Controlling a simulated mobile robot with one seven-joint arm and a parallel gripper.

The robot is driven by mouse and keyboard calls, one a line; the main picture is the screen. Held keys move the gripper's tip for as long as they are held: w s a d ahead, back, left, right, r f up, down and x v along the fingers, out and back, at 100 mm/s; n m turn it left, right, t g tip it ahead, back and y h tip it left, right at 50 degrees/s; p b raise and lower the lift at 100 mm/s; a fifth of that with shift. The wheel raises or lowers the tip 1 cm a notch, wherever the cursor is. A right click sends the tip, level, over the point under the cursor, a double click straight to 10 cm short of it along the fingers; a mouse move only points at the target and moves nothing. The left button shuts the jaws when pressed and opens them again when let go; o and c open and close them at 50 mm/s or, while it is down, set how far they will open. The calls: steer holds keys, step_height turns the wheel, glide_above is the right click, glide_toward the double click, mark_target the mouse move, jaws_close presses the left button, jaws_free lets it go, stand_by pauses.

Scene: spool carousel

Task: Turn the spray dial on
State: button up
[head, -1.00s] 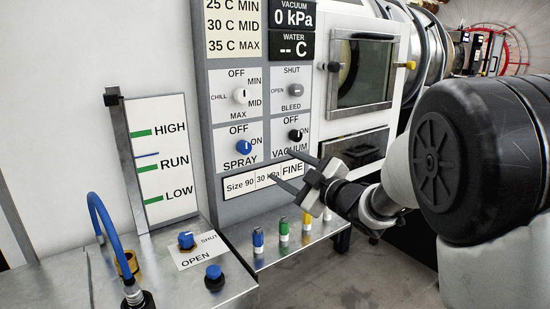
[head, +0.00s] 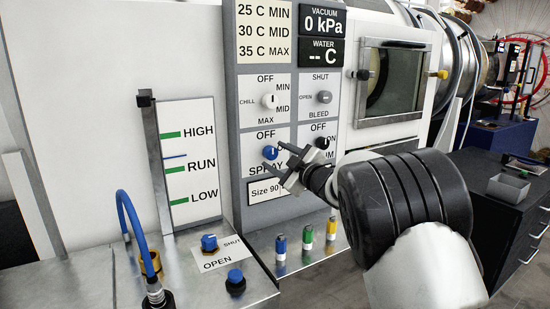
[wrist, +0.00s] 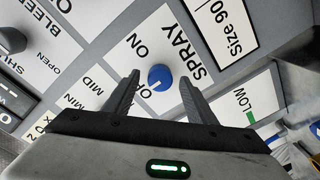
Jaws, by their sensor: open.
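The blue spray dial (head: 270,152) sits on its white SPRAY plate on the grey panel, with OFF above it and ON to its right. In the wrist view the dial (wrist: 160,77) lies between my two finger tips, and its white mark appears to point toward the partly hidden OFF label. My gripper (head: 268,157) is open and empty, facing the panel close to the dial, with a finger on either side in view. I cannot tell whether the fingers reach around the dial or stop just short of it.
The black vacuum dial (head: 322,143) is close by on the right, partly behind my gripper. The white chill dial (head: 269,101) and grey bleed dial (head: 324,97) are above. A blue open/shut knob (head: 209,242) and several coloured bottles stand on the ledge below.

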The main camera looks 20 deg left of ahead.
steer(key=shift+x, duration=0.8)
steer(key=c, duration=1)
steer(key=shift+c, duration=0.2)
